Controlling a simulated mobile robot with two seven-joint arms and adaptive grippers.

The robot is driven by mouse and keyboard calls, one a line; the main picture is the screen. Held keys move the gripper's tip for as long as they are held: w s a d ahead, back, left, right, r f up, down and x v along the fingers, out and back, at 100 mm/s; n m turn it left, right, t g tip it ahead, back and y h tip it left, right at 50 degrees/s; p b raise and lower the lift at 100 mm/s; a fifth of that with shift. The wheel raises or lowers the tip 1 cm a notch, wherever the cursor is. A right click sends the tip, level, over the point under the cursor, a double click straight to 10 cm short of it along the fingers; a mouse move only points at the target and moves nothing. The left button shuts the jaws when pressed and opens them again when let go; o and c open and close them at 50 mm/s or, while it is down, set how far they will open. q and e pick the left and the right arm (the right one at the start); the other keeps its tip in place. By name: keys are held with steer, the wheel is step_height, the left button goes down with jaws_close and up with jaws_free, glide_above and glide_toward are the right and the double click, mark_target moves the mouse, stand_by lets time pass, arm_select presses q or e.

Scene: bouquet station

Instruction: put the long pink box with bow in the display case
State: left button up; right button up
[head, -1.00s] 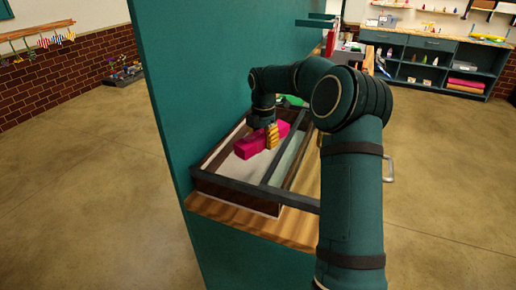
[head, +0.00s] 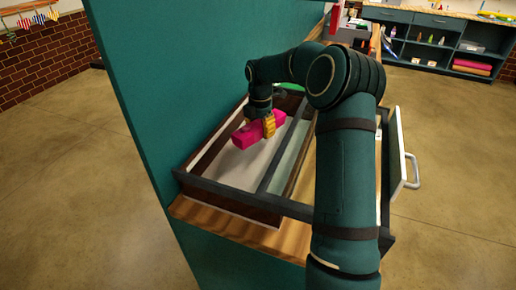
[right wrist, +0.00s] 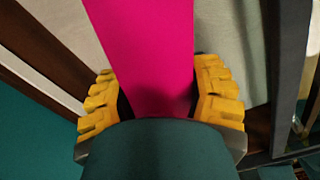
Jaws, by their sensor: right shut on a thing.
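The long pink box (head: 246,136) hangs from my right gripper (head: 269,127) over the left part of the dark-framed display case (head: 225,195). My right gripper's yellow fingers are shut on it, one on each side, as the right wrist view also shows with the box (right wrist: 145,50) between them. No bow shows on the part of the box in view. I cannot tell whether the box touches the pale case floor or is held just above it. My left gripper is not in view.
A tall teal panel (head: 165,75) stands along the left of the case. A dark bar (head: 287,152) crosses the case beside the box. A panel with a pale handle (head: 412,170) stands at the right. Shelves (head: 450,45) are far behind.

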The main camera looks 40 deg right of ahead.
mark_target(260, 123)
step_height(260, 123, down, 7)
steer(key=shift+b, duration=0.55)
steer(key=shift+f, duration=0.45)
steer(key=shift+r, duration=0.1)
steer(key=o, duration=1.3)
steer(key=shift+f, duration=0.2)
steer(key=shift+r, duration=0.15)
step_height(260, 123, up, 12)
steer(key=shift+r+p, duration=0.1)
steer(key=shift+p, duration=0.9)
